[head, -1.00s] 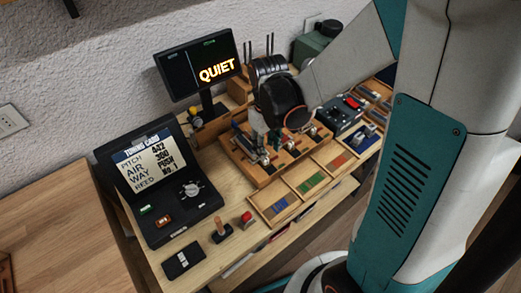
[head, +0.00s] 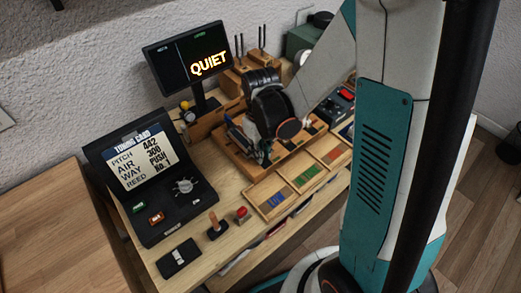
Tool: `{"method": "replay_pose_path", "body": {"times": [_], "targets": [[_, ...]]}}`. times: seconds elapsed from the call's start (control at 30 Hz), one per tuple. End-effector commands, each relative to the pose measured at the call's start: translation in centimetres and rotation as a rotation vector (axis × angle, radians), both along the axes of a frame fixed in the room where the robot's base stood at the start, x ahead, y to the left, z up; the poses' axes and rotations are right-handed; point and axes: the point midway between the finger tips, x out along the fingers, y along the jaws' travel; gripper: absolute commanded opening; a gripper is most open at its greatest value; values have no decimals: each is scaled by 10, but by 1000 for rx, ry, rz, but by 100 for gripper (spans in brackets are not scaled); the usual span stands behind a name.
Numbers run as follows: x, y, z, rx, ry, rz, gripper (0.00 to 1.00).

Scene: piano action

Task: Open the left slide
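A wooden block (head: 240,166) with several small metal and coloured parts on top stands on the bench, right of the black console. I take the left slide to be at its left end, mostly hidden behind my gripper. My gripper (head: 257,155) points down over the left part of this block, close to its top. Its fingers are small and partly covered by my wrist, so I cannot tell whether they touch anything or how far apart they are.
A tray with blue, green and red strips (head: 304,180) lies in front of the block. The black console (head: 160,200), a "QUIET" screen (head: 195,65), a wooden-handled stamp (head: 216,229) and a red button (head: 242,214) stand nearby.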

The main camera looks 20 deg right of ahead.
Motion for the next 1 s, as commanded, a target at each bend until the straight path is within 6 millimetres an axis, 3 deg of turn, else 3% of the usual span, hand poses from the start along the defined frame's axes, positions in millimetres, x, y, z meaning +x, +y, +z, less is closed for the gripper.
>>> {"method": "replay_pose_path", "body": {"times": [0.17, 0.43, 0.7, 0.73, 0.8, 1.0], "targets": [[-3, -1, 0, 0, 0, -1, 0], [-36, -11, 0, 0, 0, -1, 0], [-39, -12, 0, -1, 4, 0, 0], [-39, -12, 0, -1, 4, -1, 23], [-39, -12, 0, -1, 4, -1, 37], [-38, -12, 0, -1, 2, 0, 37]]}}
